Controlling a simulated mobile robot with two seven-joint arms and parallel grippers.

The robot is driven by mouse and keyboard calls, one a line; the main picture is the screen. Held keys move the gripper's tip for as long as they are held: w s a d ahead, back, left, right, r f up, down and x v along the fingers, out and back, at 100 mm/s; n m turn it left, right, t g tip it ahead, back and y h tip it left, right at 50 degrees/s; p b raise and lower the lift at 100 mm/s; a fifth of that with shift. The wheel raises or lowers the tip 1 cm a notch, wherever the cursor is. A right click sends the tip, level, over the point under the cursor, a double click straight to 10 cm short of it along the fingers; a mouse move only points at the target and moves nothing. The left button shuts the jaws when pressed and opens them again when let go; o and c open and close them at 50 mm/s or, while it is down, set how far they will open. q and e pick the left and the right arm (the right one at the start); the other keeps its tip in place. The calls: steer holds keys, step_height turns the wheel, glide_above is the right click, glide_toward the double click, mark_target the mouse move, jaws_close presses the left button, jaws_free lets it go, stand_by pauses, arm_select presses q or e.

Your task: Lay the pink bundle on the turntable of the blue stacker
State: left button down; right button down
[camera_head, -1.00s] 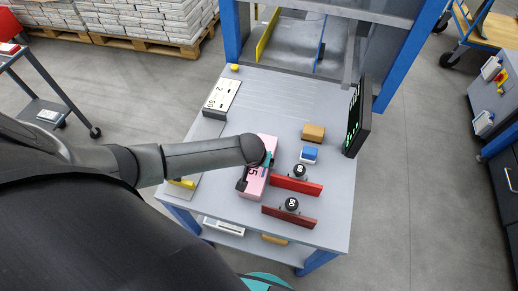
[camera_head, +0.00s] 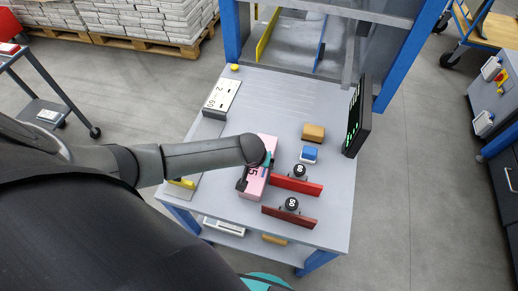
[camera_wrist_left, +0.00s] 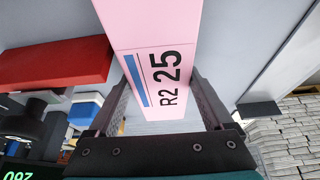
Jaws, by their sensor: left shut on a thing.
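The pink bundle (camera_head: 253,187) lies on the grey table of the blue-framed stacker (camera_head: 230,35) in the head view. My left gripper (camera_head: 256,178) is shut on the pink bundle, with a finger on each side of it. I cannot make out the turntable for certain. My right gripper is not in view.
Two red bars (camera_head: 297,186) (camera_head: 289,217) with round black weights stand close right of the bundle. A tan block (camera_head: 313,132), a blue-and-white block (camera_head: 309,154) and a dark display (camera_head: 357,115) are farther right. The table's back middle (camera_head: 275,100) is clear.

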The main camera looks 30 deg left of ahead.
arm_select(q)
steer(key=shift+w+r, duration=0.1)
step_height(320, 180, up, 20)
steer(key=p, duration=0.5)
steer(key=w+d+r+m+h+b, duration=0.1)
steer(key=d+r+m+b, duration=0.1)
steer(key=d+r+b, duration=0.4)
steer(key=shift+w+d+r+m+b, duration=0.2)
steer(key=shift+r+m+b, duration=0.1)
steer(key=shift+r+b, duration=1.8)
steer(key=shift+f, duration=0.1)
